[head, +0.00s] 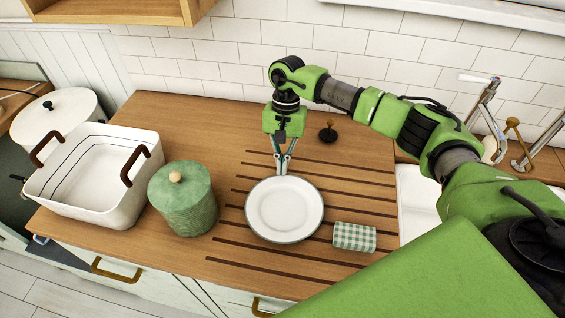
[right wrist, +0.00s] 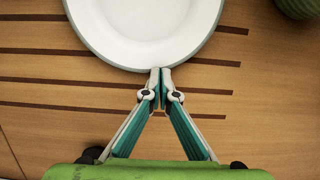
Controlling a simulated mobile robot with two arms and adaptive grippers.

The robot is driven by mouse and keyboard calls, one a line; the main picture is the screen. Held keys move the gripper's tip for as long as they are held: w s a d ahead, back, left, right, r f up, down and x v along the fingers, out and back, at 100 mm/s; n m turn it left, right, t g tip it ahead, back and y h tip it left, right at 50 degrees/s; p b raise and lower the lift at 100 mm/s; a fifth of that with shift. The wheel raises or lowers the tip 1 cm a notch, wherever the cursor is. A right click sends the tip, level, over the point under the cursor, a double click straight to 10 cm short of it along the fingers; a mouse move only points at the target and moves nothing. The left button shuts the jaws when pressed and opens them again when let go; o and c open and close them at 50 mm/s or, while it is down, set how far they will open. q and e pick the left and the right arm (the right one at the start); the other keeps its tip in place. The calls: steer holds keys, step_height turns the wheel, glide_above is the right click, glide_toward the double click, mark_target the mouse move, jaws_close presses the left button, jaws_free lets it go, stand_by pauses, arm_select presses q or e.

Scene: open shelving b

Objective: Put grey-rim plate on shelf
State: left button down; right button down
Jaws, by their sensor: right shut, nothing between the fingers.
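The white plate with a grey rim (head: 284,209) lies flat on the wooden counter, over its dark grooves. In the right wrist view the plate (right wrist: 150,28) fills the upper middle, its far part cut off by the frame. My right gripper (head: 282,172) is at the plate's back edge in the head view. In the right wrist view its fingertips (right wrist: 160,70) are together, right at the plate's rim, with nothing between them. I cannot tell whether they touch the rim. An open wooden shelf (head: 120,12) shows at the top left, only its lower part in view. My left gripper is out of view.
A green ribbed canister (head: 182,198) stands left of the plate, beside a white tub (head: 97,175) with brown handles. A small dark knobbed object (head: 327,132) sits behind. A sink (head: 417,195) is at the right.

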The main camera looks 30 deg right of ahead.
mark_target(271, 223)
steer(key=s+a+b, duration=0.1)
steer(key=s+a, duration=0.1)
steer(key=s, duration=0.1)
steer(key=s+a+b, duration=0.1)
steer(key=s+a, duration=0.2)
steer(key=s, duration=0.1)
steer(key=s+a+b, duration=0.2)
steer(key=s+a, duration=0.1)
steer(key=s, duration=0.1)
steer(key=shift+s+a+f, duration=0.1)
steer(key=shift+a+f, duration=0.05)
steer(key=shift+s+a, duration=0.15)
steer(key=shift+s, duration=0.05)
